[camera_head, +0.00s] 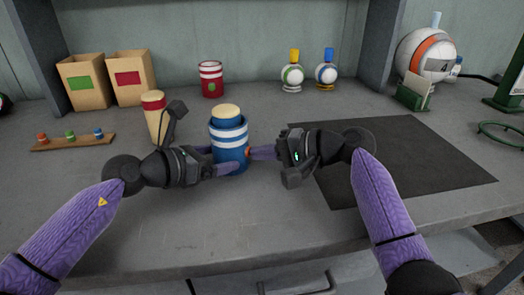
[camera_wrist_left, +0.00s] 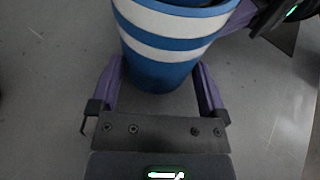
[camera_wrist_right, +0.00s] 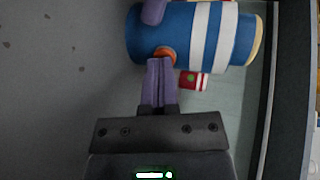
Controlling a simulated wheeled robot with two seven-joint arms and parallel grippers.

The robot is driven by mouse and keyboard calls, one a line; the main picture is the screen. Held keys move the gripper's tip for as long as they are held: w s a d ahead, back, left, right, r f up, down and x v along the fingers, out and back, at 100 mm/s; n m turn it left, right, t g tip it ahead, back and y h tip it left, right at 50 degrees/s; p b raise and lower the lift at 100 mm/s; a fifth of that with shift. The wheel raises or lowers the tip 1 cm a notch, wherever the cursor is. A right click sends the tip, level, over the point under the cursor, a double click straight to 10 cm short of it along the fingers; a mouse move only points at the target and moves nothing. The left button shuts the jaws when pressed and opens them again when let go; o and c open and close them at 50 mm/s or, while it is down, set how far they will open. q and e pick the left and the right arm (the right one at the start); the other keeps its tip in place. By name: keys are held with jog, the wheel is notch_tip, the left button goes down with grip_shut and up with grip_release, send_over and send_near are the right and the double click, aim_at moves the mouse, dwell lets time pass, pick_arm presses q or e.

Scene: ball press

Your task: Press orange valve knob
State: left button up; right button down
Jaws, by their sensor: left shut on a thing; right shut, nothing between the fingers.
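A blue canister (camera_head: 229,135) with white stripes and a tan top stands upright on the table in the head view. My left gripper (camera_head: 226,160) is shut on it. In the left wrist view its fingers lie on both sides of the canister (camera_wrist_left: 160,68). The orange valve knob (camera_head: 249,153) is low on the canister's right side and partly hidden. My right gripper (camera_head: 252,153) is shut and empty, with its fingertips at the knob. In the right wrist view the tips overlap the knob (camera_wrist_right: 164,51); I cannot tell whether it is pushed in.
A dark mat (camera_head: 400,160) lies to the right under my right arm. A red striped can (camera_head: 210,80), two cardboard boxes (camera_head: 84,92) and small bottles (camera_head: 292,77) stand at the back.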

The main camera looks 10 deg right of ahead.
jog(key=v, duration=0.9)
jog(key=f+v, duration=0.1)
jog(key=v, duration=0.3)
jog(key=shift+s+d+r, duration=0.1)
jog(key=shift+s+d, duration=0.05)
jog(key=shift+d, duration=0.2)
pick_arm(q)
jog(key=o, duration=0.6)
